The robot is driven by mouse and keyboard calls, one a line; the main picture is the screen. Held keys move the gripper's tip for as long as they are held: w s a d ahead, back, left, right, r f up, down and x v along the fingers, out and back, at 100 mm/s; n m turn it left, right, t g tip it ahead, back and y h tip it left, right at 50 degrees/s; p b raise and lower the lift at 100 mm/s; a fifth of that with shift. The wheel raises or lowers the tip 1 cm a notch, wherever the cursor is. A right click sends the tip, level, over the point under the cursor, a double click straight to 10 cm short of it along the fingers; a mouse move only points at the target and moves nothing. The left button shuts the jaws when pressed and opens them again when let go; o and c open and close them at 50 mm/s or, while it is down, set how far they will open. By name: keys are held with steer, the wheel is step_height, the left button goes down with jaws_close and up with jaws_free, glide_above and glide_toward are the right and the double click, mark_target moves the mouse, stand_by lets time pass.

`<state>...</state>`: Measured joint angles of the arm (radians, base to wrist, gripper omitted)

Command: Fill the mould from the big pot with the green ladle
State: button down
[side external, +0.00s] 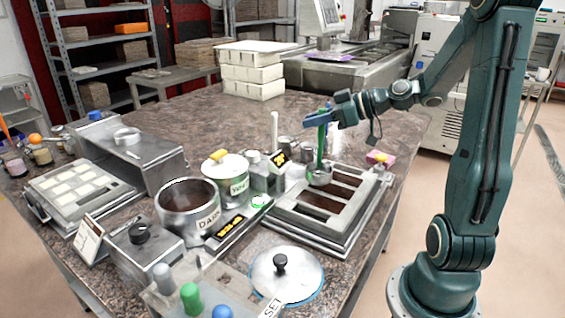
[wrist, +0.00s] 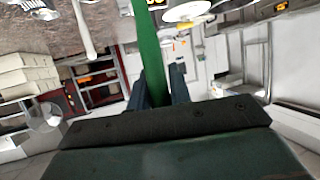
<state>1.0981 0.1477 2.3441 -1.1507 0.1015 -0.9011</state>
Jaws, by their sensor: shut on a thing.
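My gripper (side external: 328,114) is shut on the handle of the green ladle (side external: 321,146), which hangs close to upright. The green handle also runs between my fingers in the wrist view (wrist: 149,55). The ladle's metal bowl (side external: 319,175) is over the far left part of the mould (side external: 283,221), a grey frame with several long dark brown slots. I cannot tell whether the bowl holds anything or touches the mould. The big pot (side external: 187,225), a steel pot labelled DARK, stands open to the left of the mould, with dark contents.
A loose round lid (side external: 286,275) lies in front of the mould. A second tray (side external: 80,192) with pale squares is at the left. White boxes (side external: 252,74) are stacked at the back.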

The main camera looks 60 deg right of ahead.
steer(key=shift+r, duration=1.5)
stand_by(0.5)
